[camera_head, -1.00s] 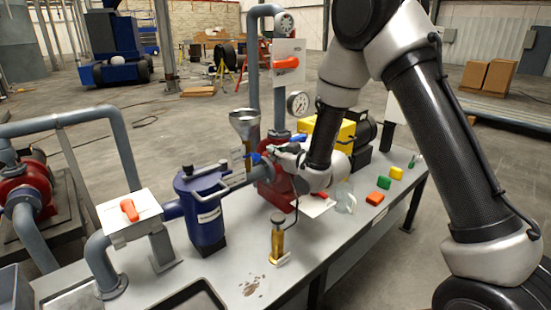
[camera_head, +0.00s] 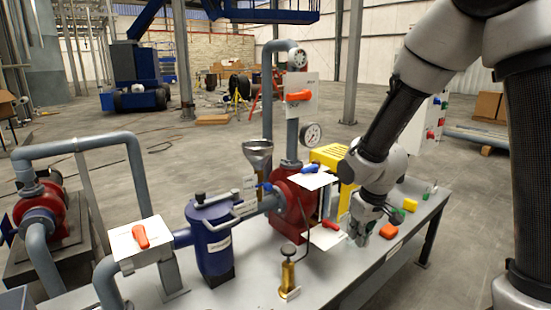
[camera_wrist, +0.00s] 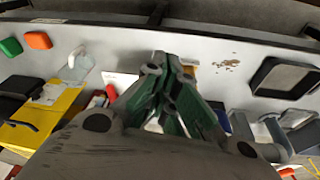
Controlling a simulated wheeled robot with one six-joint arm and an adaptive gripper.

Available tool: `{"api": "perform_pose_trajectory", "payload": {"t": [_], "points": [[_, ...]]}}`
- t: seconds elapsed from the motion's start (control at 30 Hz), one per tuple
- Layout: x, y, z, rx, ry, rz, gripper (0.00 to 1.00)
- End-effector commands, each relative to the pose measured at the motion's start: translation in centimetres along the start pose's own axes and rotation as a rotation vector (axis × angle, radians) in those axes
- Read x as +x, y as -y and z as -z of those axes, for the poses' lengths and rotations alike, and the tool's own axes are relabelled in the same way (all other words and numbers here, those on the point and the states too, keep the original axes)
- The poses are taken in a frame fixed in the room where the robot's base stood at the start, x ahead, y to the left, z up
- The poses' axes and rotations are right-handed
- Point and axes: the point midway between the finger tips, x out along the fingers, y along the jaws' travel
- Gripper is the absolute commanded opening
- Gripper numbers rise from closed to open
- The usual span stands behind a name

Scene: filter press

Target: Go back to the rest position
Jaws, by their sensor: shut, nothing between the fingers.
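My gripper (camera_head: 362,238) is above the right part of the grey bench (camera_head: 340,268) in the head view, pointing down, beside the orange block (camera_head: 389,231). In the wrist view my gripper (camera_wrist: 164,60) has its fingers together with nothing between them. My arm comes down from the upper right.
A brass cylinder (camera_head: 288,275) and a blue filter vessel (camera_head: 210,240) stand on the bench. A yellow block (camera_head: 410,205) lies right of the gripper. The wrist view shows a clear beaker (camera_wrist: 75,66) and a black tray (camera_wrist: 284,77).

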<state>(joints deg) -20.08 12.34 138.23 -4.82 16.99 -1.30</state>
Motion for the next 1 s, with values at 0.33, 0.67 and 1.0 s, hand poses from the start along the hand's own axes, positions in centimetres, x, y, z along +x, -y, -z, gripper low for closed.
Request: {"api": "perform_pose_trajectory", "payload": {"t": [0.33,0.67,1.0], "points": [[-16.0,-2.7,-14.9,0.264,0.163,-0.001,0.00],[-23.6,-3.9,-19.3,0.410,-0.099,-0.063,0.00],[-24.7,-4.5,-19.8,0.445,-0.148,-0.085,0.00]]}}
